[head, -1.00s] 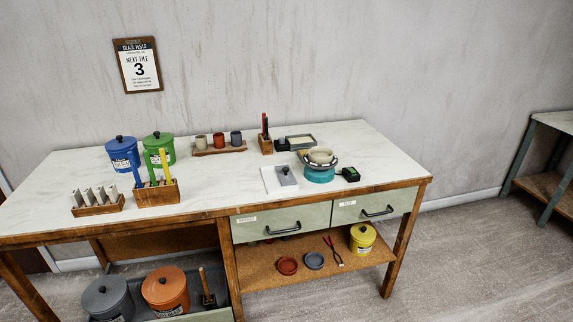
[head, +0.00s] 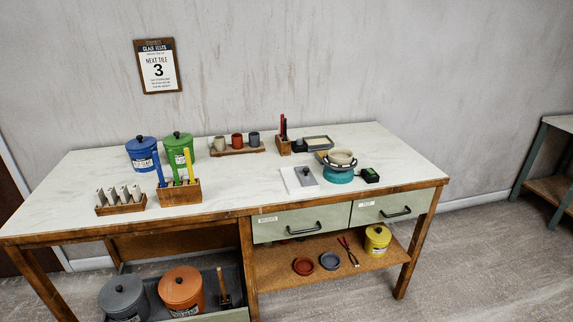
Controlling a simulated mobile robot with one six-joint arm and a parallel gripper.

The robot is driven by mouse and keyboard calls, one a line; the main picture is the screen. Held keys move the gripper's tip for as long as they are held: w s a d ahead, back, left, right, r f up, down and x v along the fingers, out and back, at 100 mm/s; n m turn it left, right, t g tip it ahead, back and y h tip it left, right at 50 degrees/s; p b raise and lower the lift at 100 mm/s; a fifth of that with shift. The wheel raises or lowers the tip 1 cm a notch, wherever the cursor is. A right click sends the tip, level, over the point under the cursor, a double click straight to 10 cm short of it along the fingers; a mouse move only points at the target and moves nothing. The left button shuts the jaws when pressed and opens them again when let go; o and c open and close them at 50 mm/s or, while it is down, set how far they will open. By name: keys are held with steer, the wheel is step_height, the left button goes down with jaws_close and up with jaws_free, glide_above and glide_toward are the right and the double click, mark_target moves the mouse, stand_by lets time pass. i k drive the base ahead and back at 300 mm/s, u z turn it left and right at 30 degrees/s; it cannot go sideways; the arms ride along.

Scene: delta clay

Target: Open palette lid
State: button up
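A flat white palette (head: 289,182) lies on the worktop, left of the turquoise banding wheel. A grey lid (head: 308,181) with a small dark knob covers its right part; the left part looks plain white. The lid appears to lie flat. A shallow grey rectangular tray (head: 318,142) lies behind it, near the back edge. My gripper is not in view.
The workbench (head: 230,184) carries a turquoise wheel (head: 340,177) with a bowl (head: 341,157), a small black device (head: 370,176), lidded blue (head: 141,156) and green pots (head: 178,150), and a tool holder (head: 179,193). The worktop's middle is clear. Two drawers are shut.

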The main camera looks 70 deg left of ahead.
mark_target(307, 179)
steer(key=z, duration=0.8)
steer(key=k, duration=0.15)
steer(key=u, duration=2.45)
steer(key=k, duration=0.2)
steer(key=u, duration=1.2)
steer(key=i, duration=0.65)
steer(key=u, duration=0.05)
